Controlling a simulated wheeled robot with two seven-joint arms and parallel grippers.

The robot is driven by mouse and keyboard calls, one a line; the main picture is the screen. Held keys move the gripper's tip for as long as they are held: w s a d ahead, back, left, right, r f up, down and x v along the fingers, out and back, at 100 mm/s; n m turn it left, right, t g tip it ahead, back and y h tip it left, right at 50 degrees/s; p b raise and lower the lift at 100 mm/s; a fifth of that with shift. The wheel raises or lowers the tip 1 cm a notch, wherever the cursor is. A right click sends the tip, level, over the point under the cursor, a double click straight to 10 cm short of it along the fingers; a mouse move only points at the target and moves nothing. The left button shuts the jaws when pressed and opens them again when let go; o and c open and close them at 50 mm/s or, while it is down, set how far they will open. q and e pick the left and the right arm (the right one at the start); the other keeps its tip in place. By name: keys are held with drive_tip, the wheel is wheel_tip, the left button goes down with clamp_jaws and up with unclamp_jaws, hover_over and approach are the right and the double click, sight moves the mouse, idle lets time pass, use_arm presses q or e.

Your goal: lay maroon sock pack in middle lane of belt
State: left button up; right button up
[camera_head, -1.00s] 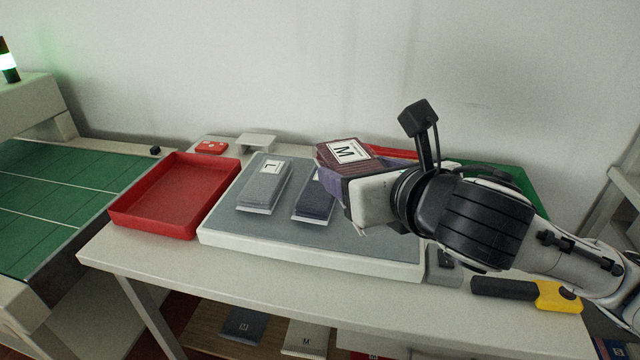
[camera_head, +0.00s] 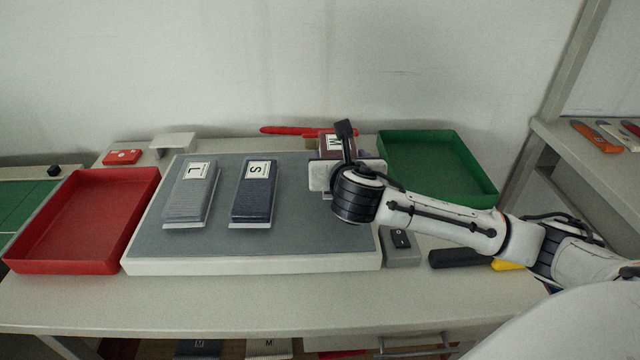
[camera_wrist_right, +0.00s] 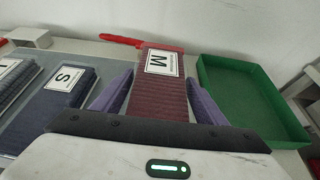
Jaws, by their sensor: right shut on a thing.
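The maroon sock pack (camera_head: 333,143) has a white M label and is at the back right of the grey mat in the head view. My right gripper (camera_head: 326,165) is shut on it. In the right wrist view, the pack (camera_wrist_right: 158,97) lies between the two purple fingers of the gripper (camera_wrist_right: 160,92), label end pointing away. Whether the pack touches the mat is unclear. The green belt (camera_head: 22,222) shows only as a sliver at the far left of the head view; its middle lane cannot be made out. My left gripper is not in view.
A grey L pack (camera_head: 187,198) and a navy S pack (camera_head: 252,200) lie on the mat (camera_head: 290,235). A red tray (camera_head: 142,215) stands left, between mat and belt. A green tray (camera_head: 470,192) stands right of the gripper. A red item (camera_head: 285,130) lies behind.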

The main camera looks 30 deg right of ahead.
drive_tip(key=shift+f+b, duration=0.4)
drive_tip(key=shift+f, duration=2.65)
drive_tip(key=shift+f, duration=0.15)
drive_tip(key=o, duration=1.2)
drive_tip(key=shift+c, duration=0.2)
